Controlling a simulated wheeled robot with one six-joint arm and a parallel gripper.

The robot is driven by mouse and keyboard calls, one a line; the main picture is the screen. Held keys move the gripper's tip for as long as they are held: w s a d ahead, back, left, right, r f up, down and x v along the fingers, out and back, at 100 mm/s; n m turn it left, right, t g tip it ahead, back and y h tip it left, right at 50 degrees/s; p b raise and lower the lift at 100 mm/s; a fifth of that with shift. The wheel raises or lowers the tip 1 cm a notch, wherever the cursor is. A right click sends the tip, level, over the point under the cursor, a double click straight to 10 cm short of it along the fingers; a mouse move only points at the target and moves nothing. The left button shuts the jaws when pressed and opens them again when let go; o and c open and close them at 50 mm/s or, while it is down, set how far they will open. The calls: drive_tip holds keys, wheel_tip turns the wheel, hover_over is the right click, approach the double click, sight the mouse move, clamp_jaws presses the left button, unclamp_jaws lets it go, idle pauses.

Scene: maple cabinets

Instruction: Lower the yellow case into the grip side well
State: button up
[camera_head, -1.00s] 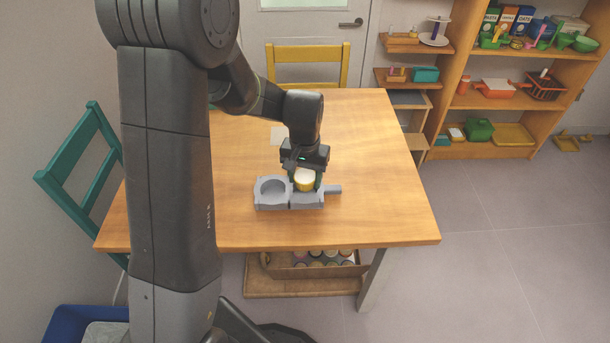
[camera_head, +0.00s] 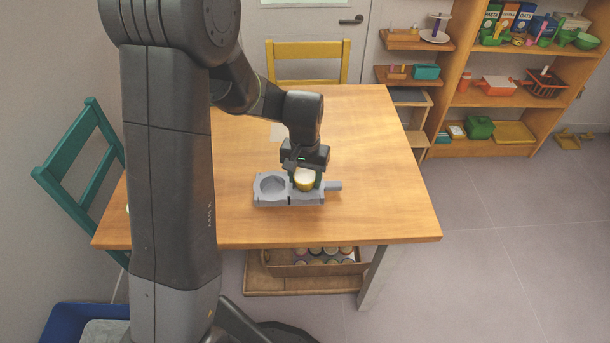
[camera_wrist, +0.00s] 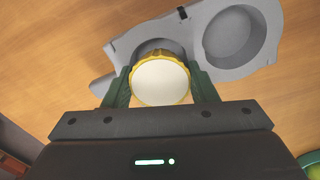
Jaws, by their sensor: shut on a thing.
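The yellow case (camera_head: 305,185) is a short round case with a white top; it also shows in the wrist view (camera_wrist: 160,82). My gripper (camera_head: 305,176) is shut on it, with dark green fingers on both sides of the case in the wrist view (camera_wrist: 161,88). The grey holder (camera_head: 289,199) lies on the table, with two round wells and a grip stub (camera_head: 334,186) at its right end. The case is at the grip side well (camera_wrist: 150,47), which it mostly hides. I cannot tell how far it is inside. The other well (camera_head: 271,185) is empty.
The wooden table (camera_head: 370,150) is clear around the holder. A yellow chair (camera_head: 306,48) stands behind it and a green chair (camera_head: 85,190) at the left. Shelves (camera_head: 520,100) with toys stand at the right, apart from the table. A box of jars (camera_head: 315,258) sits under the table.

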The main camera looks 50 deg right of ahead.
sight(305, 176)
drive_tip(key=shift+f, duration=0.1)
drive_tip(key=o, duration=1)
drive_tip(key=shift+o, duration=0.2)
wheel_tip(305, 176, up, 14)
drive_tip(key=shift+p, duration=0.3)
drive_tip(key=shift+f, duration=0.15)
wheel_tip(305, 176, down, 14)
drive_tip(key=shift+r+b, duration=0.2)
drive_tip(key=shift+b, duration=0.15)
drive_tip(key=shift+r, duration=0.1)
